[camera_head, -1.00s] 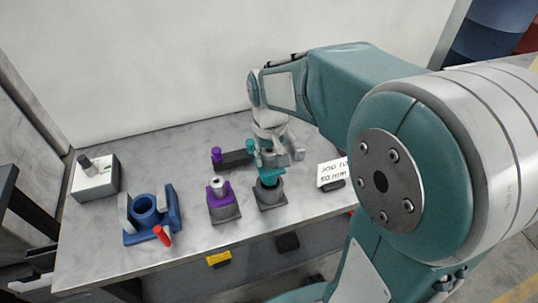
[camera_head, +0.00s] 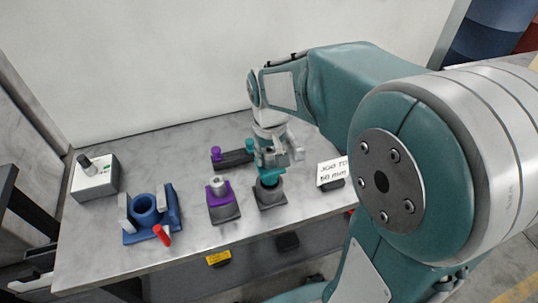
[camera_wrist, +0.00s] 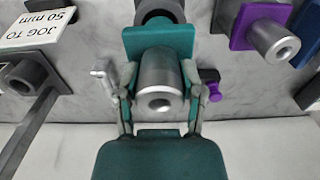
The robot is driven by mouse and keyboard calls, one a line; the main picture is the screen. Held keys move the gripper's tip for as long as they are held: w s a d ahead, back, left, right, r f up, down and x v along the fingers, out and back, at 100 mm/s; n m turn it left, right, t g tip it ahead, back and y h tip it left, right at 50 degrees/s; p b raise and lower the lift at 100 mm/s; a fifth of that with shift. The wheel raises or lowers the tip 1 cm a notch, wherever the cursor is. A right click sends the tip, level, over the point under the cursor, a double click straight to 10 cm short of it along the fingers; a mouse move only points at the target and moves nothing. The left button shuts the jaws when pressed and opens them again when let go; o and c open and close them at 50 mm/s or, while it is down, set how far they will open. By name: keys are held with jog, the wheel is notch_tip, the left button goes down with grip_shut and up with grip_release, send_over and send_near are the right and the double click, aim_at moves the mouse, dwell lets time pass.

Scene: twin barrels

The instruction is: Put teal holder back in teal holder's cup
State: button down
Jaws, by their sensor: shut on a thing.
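The teal holder (camera_wrist: 158,40) is a teal plate with a silver hollow cylinder, seen large in the wrist view. In the head view the teal holder (camera_head: 268,176) shows just under my gripper. My gripper (camera_wrist: 161,92) is shut on it, with a finger on each side of the cylinder; it also shows in the head view (camera_head: 277,160). A dark grey cup (camera_head: 270,196) stands below the holder on the bench. In the wrist view the cup (camera_wrist: 160,9) lies beyond the plate, partly hidden by it. I cannot tell whether holder and cup touch.
A purple holder (camera_head: 218,190) sits in a grey cup to the left. A dark block with a purple knob (camera_head: 233,159) lies behind. A sign (camera_head: 332,173) stands right. A blue fixture (camera_head: 150,215), a red-tipped piece (camera_head: 162,235) and a white box (camera_head: 95,178) are further left.

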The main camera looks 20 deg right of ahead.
aim_at(270, 172)
jog(key=shift+f, duration=2.9)
jog(key=shift+c, duration=0.6)
grip_release()
notch_tip(270, 172, up, 12)
jog(key=shift+f, duration=0.1)
dwell(0.5)
jog(key=s+r+t, duration=0.3)
jog(key=s+t, duration=0.2)
jog(key=s, duration=0.9)
jog(key=shift+t, duration=0.3)
